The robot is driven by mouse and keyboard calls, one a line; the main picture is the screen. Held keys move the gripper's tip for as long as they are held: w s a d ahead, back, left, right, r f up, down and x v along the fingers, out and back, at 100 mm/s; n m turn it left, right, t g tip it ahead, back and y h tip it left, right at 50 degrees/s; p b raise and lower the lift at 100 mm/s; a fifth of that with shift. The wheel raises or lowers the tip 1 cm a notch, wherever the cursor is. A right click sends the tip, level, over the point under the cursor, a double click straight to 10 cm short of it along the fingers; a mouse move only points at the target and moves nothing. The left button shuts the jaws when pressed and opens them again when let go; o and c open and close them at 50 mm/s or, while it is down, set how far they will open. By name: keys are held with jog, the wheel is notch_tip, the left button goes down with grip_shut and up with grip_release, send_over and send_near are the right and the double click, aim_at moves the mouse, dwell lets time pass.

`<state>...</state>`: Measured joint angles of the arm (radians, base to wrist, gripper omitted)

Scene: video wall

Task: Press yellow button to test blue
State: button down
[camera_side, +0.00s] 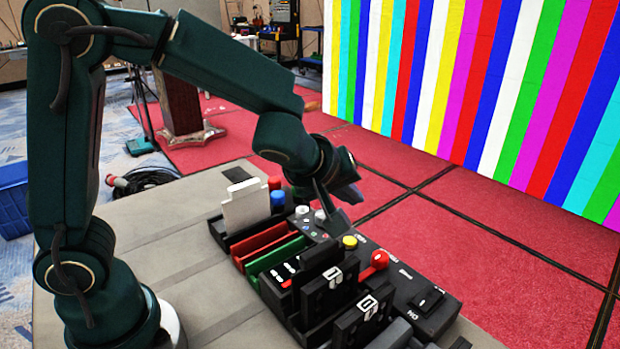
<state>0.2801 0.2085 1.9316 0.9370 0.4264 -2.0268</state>
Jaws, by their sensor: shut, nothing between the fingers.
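The yellow button (350,242) is a small round cap on the black control panel (400,289), right of the row of cards. My gripper (327,207) is shut and empty. It is above the panel's far part, up and to the left of the yellow button in the picture and apart from it. The video wall (470,85) at the right shows upright stripes in several colours, blue among them.
A red knob (379,260) stands close to the yellow button. Upright black cards (329,293) and a white card (246,205) stick up along the panel's left side.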

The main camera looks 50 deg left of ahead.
aim_at(347, 247)
jog(key=shift+f, duration=3.15)
jog(key=shift+f, duration=0.4)
jog(key=shift+f, duration=0.45)
dwell(0.4)
jog(key=shift+r, duration=0.85)
jog(key=shift+r, duration=2.55)
